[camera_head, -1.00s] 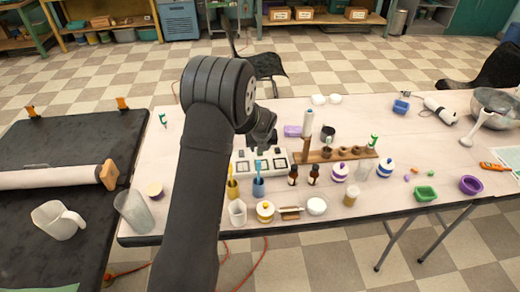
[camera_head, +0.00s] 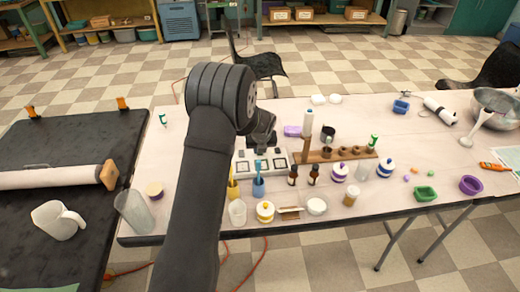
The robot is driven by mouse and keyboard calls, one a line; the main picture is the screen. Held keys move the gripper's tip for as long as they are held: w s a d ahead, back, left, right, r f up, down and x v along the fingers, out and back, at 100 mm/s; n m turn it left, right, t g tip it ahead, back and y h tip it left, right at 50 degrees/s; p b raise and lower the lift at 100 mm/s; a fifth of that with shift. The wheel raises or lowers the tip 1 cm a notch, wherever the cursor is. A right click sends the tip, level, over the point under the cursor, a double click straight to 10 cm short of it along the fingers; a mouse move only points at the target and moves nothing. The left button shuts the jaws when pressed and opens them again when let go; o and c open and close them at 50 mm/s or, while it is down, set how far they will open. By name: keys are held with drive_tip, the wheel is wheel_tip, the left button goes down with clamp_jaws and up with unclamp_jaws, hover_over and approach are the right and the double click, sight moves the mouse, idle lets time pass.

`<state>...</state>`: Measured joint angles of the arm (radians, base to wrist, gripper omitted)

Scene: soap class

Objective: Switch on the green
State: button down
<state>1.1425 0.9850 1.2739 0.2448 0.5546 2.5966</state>
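A white panel (camera_head: 239,170) with several dark-framed square switches lies on the pale table, left of the wooden rack. My gripper (camera_head: 262,150) is just above the back of the panel and points down at it. From this view I cannot tell whether it touches the panel. The fingers are small and dark, so I cannot tell whether they are open or shut. No green switch can be made out on the panel; part of it is hidden behind my arm and gripper.
Blue (camera_head: 258,186) and yellow (camera_head: 233,188) cups holding upright sticks stand at the panel's front edge. Two brown bottles (camera_head: 293,176) stand to the right. The table's back left is mostly clear.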

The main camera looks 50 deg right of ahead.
drive_tip(key=shift+w+d+r+g+y, duration=0.1)
drive_tip(key=shift+w+d+g+y, duration=0.05)
drive_tip(key=shift+g+y, duration=0.3)
drive_tip(key=shift+w+d+g+y, duration=0.1)
drive_tip(key=shift+w+g+y, duration=0.05)
drive_tip(key=shift+g+y, duration=0.3)
drive_tip(key=c, duration=1.3)
unclamp_jaws()
drive_tip(key=shift+r, duration=0.1)
drive_tip(key=r, duration=0.5)
drive_tip(key=s+a+r, duration=0.1)
drive_tip(key=r, duration=1.1)
drive_tip(key=shift+s+a, duration=0.35)
drive_tip(key=shift+f, duration=0.1)
